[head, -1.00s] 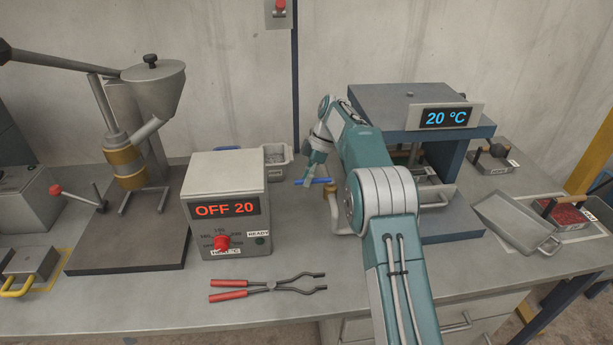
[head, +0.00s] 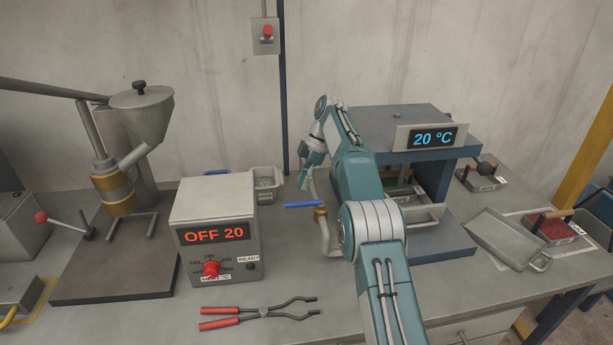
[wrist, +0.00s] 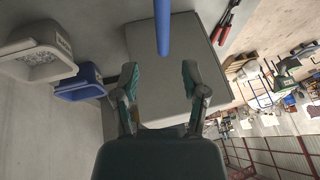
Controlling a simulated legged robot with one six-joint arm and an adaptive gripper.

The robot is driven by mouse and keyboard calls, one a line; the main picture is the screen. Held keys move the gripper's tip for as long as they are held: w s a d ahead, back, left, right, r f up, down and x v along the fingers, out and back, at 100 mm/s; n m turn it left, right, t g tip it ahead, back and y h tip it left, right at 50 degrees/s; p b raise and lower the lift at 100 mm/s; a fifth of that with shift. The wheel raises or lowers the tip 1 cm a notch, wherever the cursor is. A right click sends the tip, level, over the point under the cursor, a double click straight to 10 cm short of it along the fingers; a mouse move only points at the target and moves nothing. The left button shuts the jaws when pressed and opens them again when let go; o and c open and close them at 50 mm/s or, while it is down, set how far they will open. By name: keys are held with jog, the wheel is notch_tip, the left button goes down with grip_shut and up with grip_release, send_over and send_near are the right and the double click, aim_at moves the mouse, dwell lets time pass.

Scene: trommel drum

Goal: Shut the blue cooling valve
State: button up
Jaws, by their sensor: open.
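The blue cooling valve handle (head: 304,205) is a blue bar on a brass-coloured valve body (head: 320,214) with a pipe, left of the press. In the head view the bar lies crosswise. My gripper (head: 306,184) is just above and behind the bar, apart from it in the picture. In the wrist view the blue bar (wrist: 163,28) points down from the top edge toward the space between my fingers. My gripper (wrist: 159,78) is open and empty there, its two fingertips spread on either side of the bar's line.
The grey heater box (head: 214,240) reading OFF 20 stands left of the valve. Red-handled tongs (head: 262,314) lie in front. The press (head: 445,215) with a 20 °C display is to the right. A grey bin (head: 266,186) and a blue bin (wrist: 78,84) stand behind.

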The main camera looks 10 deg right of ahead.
jog(key=shift+v, duration=0.8)
jog(key=shift+r, duration=0.1)
jog(key=s+r+m+t+h, duration=0.2)
jog(key=s+r+m+t, duration=0.2)
jog(key=s+r+m, duration=0.8)
jog(key=s+d+f+m+t, duration=0.1)
jog(key=s+f+m, duration=0.1)
jog(key=s, duration=0.8)
jog(key=s+d+f+m+t+h, duration=0.1)
jog(key=s+f, duration=0.1)
jog(key=s, duration=0.8)
jog(key=s+d+f+m+t+h, duration=0.1)
jog(key=s+f+m, duration=0.1)
jog(key=s, duration=0.8)
jog(key=shift+s+d+f+m+t, duration=0.3)
jog(key=shift+f+t, duration=0.1)
jog(key=shift+f, duration=0.25)
